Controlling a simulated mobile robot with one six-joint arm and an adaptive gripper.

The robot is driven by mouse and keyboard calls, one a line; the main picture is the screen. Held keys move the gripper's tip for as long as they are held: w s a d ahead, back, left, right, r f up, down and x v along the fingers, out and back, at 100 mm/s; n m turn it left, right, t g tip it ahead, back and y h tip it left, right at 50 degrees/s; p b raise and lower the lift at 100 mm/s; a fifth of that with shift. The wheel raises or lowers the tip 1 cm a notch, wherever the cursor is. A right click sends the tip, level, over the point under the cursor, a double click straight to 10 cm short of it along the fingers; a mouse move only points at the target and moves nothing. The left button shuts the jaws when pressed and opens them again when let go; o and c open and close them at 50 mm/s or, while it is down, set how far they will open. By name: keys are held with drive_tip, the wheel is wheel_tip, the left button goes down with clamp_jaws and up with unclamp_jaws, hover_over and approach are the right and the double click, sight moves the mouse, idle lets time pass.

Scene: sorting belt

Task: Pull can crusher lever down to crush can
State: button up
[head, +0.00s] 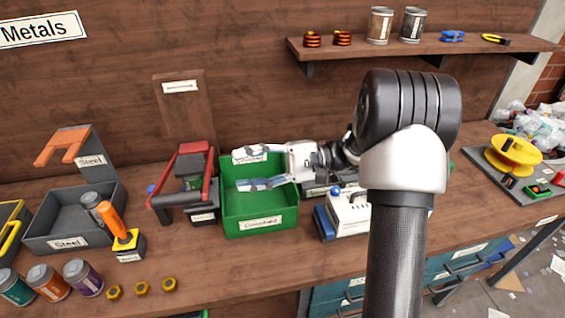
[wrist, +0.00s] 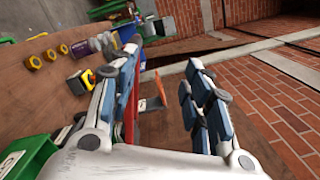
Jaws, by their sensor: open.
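The can crusher (head: 198,164) stands on the bench left of the green bin, with a grey body and a red U-shaped lever (head: 208,182). A can, partly hidden, seems to sit inside it. My gripper (head: 238,170) is open and empty, above the green bin and just right of the crusher, its fingers pointing left towards it. In the wrist view, my gripper (wrist: 163,58) has its two fingers wide apart, and a red bar, likely the lever (wrist: 131,112), shows partly hidden by one finger.
The green bin (head: 262,222) lies under my gripper. A grey steel bin (head: 80,225), an orange-handled tool (head: 112,222) and several cans and nuts stand to the left. A white-and-blue device (head: 349,214) is right of the bin. A shelf (head: 470,47) hangs above.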

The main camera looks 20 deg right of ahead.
drive_tip(key=s+d, duration=0.1)
drive_tip(key=d, duration=0.6)
drive_tip(key=shift+s+p, duration=0.25)
drive_tip(key=shift+p, duration=0.15)
idle(0.4)
